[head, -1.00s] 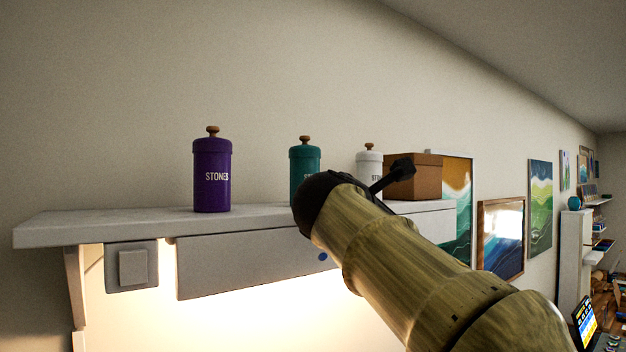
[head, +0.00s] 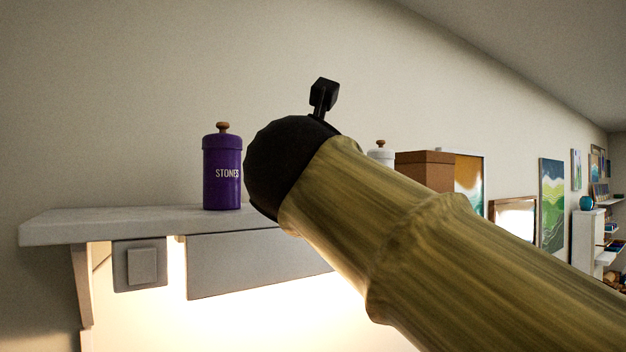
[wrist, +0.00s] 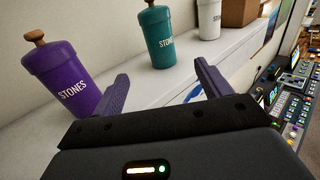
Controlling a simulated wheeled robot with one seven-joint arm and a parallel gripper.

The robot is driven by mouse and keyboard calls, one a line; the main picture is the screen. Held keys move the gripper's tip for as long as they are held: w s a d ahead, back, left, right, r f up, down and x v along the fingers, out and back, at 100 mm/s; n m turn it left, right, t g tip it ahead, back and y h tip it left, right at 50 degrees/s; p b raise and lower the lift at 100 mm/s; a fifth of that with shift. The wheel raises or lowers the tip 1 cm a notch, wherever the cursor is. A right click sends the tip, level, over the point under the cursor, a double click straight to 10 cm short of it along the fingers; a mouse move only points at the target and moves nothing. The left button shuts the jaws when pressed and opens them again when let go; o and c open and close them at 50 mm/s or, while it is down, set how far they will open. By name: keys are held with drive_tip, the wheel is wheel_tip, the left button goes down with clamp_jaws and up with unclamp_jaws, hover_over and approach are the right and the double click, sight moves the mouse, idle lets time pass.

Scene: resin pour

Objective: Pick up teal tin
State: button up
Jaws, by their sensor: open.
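The teal tin (wrist: 159,38) stands upright on the shelf in the wrist view, with a wooden knob on its lid and the word STONES on its side. In the head view my arm hides it. My gripper (wrist: 160,92) is open and empty, its two fingers spread in front of the shelf. The teal tin lies beyond the fingertips, between them in the picture and apart from them.
The purple tin (head: 222,170) stands at the left, close to my left finger in the wrist view (wrist: 62,80). A white tin (wrist: 208,20) and a brown box (head: 424,170) stand to the right. The shelf (head: 110,222) has bare room at its left end.

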drive_tip(key=w+p, duration=0.1)
drive_tip(key=w, duration=0.3)
drive_tip(key=w+p, duration=0.2)
drive_tip(key=w, duration=0.2)
drive_tip(key=w+d+p, duration=0.1)
drive_tip(key=w+p, duration=0.1)
drive_tip(key=w, duration=0.2)
drive_tip(key=shift+w, duration=0.1)
drive_tip(key=w+p, duration=0.1)
drive_tip(key=w, duration=0.1)
drive_tip(key=w+p, duration=0.2)
drive_tip(key=shift+w+d+r, duration=0.15)
drive_tip(key=shift+w+r, duration=0.05)
drive_tip(key=shift+w+f, duration=0.15)
drive_tip(key=shift+w, duration=0.2)
drive_tip(key=shift+s, duration=0.15)
